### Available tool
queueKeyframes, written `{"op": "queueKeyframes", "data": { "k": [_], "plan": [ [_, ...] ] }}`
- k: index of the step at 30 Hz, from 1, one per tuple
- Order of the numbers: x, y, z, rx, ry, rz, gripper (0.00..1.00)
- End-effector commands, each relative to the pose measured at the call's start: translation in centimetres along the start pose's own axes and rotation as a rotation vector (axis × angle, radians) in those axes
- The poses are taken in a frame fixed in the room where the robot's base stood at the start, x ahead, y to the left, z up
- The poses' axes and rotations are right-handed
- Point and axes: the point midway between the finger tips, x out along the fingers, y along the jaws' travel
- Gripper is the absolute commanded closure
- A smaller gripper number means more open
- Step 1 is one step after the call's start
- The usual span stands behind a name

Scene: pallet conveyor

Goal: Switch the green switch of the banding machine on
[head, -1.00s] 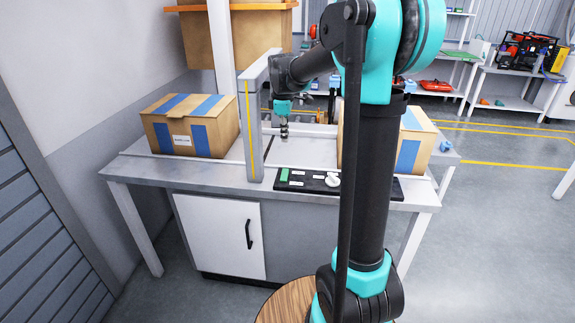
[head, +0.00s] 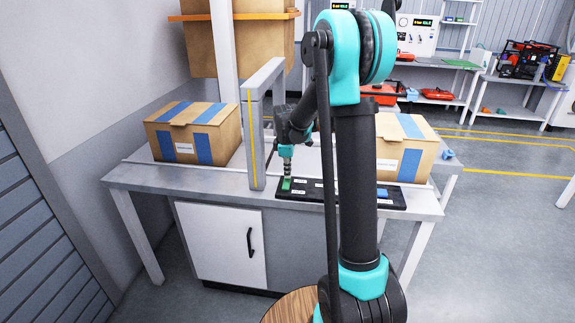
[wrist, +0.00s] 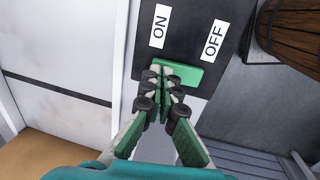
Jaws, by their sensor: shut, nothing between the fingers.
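The green switch (wrist: 188,74) sits on the black control panel (wrist: 190,14) of the banding machine, below the white ON and OFF labels in the wrist view. In the head view the switch (head: 287,184) is at the left end of the panel (head: 312,196). My gripper (wrist: 163,78) is shut and empty, pointing down with its fingertips at the switch's left part, on the ON label's side. I cannot tell whether they touch it. The banding machine's grey arch (head: 252,140) stands just left of my gripper (head: 286,174).
A cardboard box with blue tape (head: 195,135) sits on the table left of the arch. Another box (head: 408,150) sits to the right, partly behind my arm. The grey tabletop (head: 150,183) is clear along its front left.

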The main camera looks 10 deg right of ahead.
Motion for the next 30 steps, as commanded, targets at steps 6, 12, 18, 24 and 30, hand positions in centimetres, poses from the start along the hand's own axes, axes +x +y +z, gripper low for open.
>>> {"op": "queueKeyframes", "data": {
  "k": [6,12,18,24,30],
  "plan": [
    [0.7,0.0,0.0,0.000,0.000,0.000,1.00],
    [0.7,0.0,0.0,0.000,0.000,0.000,1.00],
    [1.1,0.3,0.0,0.001,0.000,-0.048,1.00],
    [1.5,0.3,0.0,0.000,0.000,-0.093,1.00],
    [1.4,0.2,0.0,0.000,-0.001,-0.092,1.00]
  ]
}}
